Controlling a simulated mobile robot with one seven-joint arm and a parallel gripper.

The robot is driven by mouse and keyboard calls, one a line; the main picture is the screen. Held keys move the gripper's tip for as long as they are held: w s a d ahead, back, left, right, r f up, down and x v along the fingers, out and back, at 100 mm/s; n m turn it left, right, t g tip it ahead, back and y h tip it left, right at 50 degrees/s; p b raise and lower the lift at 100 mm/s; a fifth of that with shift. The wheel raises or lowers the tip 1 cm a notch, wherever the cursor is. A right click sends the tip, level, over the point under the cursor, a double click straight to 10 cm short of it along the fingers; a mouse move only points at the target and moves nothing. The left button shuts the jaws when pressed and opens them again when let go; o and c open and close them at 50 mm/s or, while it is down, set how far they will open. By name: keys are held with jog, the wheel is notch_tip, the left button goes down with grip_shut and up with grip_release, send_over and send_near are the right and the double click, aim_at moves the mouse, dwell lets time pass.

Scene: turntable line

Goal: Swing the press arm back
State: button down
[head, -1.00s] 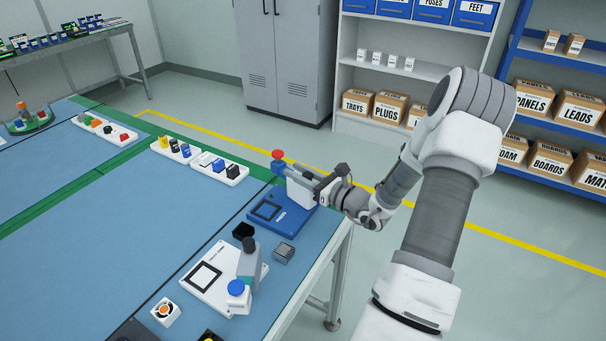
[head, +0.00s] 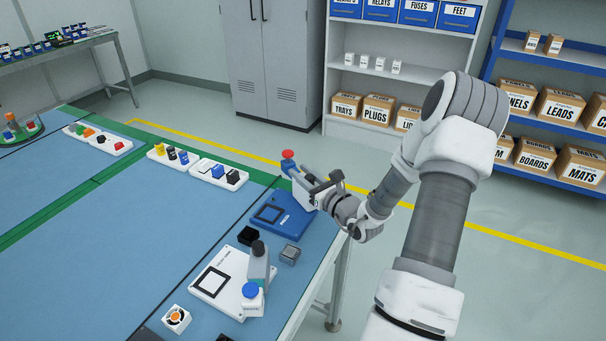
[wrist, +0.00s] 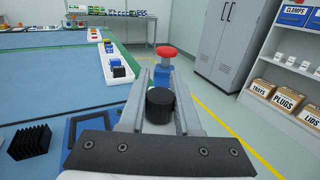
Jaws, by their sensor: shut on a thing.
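The blue press (head: 296,222) stands at the table's right edge, with a square frame on its base. Its press arm (head: 298,171) carries a red knob (head: 288,155) and reaches out past the back of the base. My gripper (head: 322,190) is at the arm from the right side, shut on it. In the wrist view, the grey fingers of my gripper (wrist: 160,118) lie either side of a black round knob (wrist: 160,104). The red knob (wrist: 166,51) shows beyond the fingertips. My gripper hides part of the arm and its pivot.
A black block (head: 247,236) and a grey finned block (head: 290,255) lie just in front of the press. White trays (head: 222,181) of parts line the back. The floor beyond the table edge is clear.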

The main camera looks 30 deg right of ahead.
jog(key=shift+d+h, duration=0.1)
jog(key=shift+h, duration=0.2)
dwell(0.4)
jog(key=c, duration=0.6)
grip_release()
jog(key=shift+s, duration=0.1)
jog(key=s+d, duration=0.1)
jog(key=s, duration=1.6)
jog(key=shift+d+p, duration=0.25)
jog(key=shift+p, duration=0.1)
jog(key=shift+s, duration=0.1)
